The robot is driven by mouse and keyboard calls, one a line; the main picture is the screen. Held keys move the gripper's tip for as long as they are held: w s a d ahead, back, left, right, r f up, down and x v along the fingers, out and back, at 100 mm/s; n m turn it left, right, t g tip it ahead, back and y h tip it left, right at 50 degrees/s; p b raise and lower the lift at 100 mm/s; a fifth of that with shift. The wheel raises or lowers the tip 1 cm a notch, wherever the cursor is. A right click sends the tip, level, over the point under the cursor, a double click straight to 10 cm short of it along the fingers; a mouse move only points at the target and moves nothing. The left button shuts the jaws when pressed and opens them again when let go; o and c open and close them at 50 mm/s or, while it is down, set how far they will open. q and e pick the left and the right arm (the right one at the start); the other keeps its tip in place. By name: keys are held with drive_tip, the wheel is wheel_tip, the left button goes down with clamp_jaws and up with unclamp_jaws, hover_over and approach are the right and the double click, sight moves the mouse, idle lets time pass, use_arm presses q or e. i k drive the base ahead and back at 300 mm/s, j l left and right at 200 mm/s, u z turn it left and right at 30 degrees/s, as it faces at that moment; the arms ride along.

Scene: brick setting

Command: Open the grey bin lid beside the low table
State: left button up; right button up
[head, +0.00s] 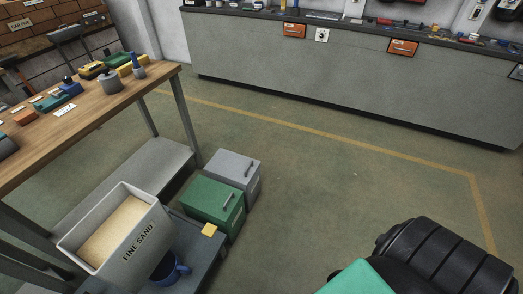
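The grey bin (243,185) stands on the floor at the centre-left, close behind the green bin. Its grey lid (229,166) looks shut, with a dark bar handle (251,165) towards its right side. The low table (202,262) is at the lower left, in front of the bins. Neither of my grippers shows in this view.
A green bin (208,201) with a similar handle stands between the grey bin and the low table. A fine sand box (145,245), blue mug (169,270) and yellow block (209,230) are at the low table. A wooden workbench (100,102) stands left.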

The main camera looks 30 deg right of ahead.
sight(239, 168)
drive_tip(key=z, duration=0.65)
drive_tip(key=i+l+z, duration=0.3)
drive_tip(key=z, duration=0.15)
